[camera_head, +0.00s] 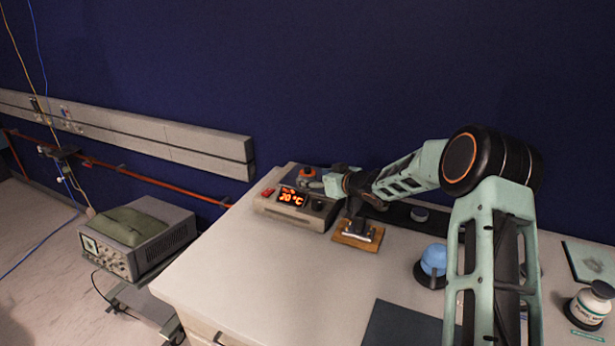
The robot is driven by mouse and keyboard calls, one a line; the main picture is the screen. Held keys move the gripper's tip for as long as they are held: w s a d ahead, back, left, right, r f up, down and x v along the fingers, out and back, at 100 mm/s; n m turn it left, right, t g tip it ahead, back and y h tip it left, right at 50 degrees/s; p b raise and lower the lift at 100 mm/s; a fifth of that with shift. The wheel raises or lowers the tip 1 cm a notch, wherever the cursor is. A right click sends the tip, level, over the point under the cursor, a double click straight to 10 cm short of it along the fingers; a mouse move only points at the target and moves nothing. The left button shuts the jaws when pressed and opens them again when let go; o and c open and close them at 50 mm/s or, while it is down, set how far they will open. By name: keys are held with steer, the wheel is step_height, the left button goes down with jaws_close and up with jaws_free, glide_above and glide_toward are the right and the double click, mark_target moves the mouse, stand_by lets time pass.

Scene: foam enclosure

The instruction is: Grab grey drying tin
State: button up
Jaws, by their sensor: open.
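My gripper (322,184) is at the back of the bench, over the right part of a hot plate (284,214) whose display reads 20 °C. It is open. Its fingers are small in the picture and partly hidden by the wrist, and I cannot tell whether they touch anything. A small orange-topped item (306,173) is close to the left of the fingers. A small grey round item (419,214) sits on a dark strip to the right of the gripper, behind my forearm. It may be the grey drying tin, but I cannot tell for sure.
A wooden block with a metal piece (358,234) lies below the wrist. A blue round item (434,260) stands on a dark base. A white labelled jar (590,305) is at the right. The bench's front left (235,275) is clear. An oscilloscope (135,240) stands left of the bench.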

mark_target(310, 174)
steer(key=shift+r+p+x, duration=0.1)
steer(key=shift+p+x, duration=0.15)
steer(key=shift+x, duration=1)
steer(key=shift+r+p+x, duration=0.15)
steer(key=shift+p+x, duration=0.05)
steer(key=shift+x, duration=1.05)
steer(key=shift+w+d, duration=0.1)
steer(key=shift+w, duration=0.1)
steer(key=shift+c, duration=0.3)
steer(key=c, duration=1.2)
steer(key=shift+c, duration=0.2)
